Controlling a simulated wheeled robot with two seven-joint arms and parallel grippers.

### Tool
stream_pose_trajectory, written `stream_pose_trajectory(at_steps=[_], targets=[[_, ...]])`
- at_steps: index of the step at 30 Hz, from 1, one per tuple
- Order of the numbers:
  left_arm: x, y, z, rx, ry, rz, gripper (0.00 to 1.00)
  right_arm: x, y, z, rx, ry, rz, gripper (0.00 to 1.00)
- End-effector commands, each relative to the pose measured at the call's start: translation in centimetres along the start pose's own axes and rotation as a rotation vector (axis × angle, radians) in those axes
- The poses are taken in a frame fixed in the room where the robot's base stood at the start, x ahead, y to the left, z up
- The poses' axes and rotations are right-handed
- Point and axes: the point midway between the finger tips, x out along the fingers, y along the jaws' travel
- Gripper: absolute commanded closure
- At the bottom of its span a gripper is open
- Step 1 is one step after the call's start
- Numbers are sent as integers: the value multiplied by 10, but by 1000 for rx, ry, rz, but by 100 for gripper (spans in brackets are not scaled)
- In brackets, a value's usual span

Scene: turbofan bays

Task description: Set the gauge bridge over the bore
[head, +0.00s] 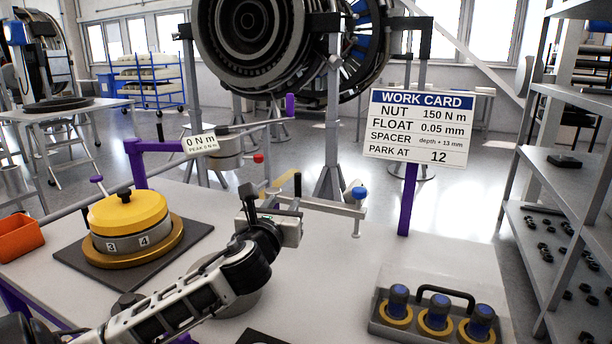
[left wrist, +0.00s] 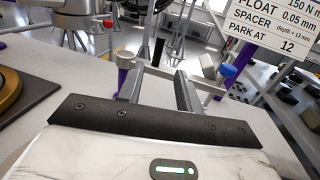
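The gauge bridge (head: 328,207) appears to be the grey bar with a blue knob and a thin leg, near the table's far edge. Its bar and blue knob also show in the left wrist view (left wrist: 204,84). My left gripper (head: 283,204) is at the bar's left end; its two fingers stand apart in the left wrist view (left wrist: 160,82), with the bar at their tips. I cannot tell whether they touch it. A round grey piece (head: 240,300) lies partly hidden under my left arm; I cannot see a bore in it. My right gripper is not in view.
A yellow-capped round unit (head: 128,212) sits on a dark mat (head: 70,257) at left, beside an orange bin (head: 18,238). A tray (head: 388,330) with several blue-topped plugs stands front right. A work card (head: 418,127) rises behind the table. The table's right middle is clear.

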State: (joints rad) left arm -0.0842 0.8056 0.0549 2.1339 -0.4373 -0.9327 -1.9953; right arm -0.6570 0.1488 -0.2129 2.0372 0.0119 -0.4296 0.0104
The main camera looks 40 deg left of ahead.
Motion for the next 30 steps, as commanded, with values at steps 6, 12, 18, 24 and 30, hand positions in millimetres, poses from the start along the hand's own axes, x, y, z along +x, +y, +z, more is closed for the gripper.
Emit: stream_pose_trajectory(at_steps=[6, 12, 18, 24, 30], targets=[[47, 0, 2, -4, 0, 3, 65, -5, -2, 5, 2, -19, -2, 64], [91, 0, 2, -5, 0, 1, 65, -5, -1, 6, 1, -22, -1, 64], [124, 0, 1, -4, 1, 1, 65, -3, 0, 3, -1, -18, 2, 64], [139, -1, 0, -2, 1, -1, 65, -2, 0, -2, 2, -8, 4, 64], [141, -1, 0, -1, 1, -2, 65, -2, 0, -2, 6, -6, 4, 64]])
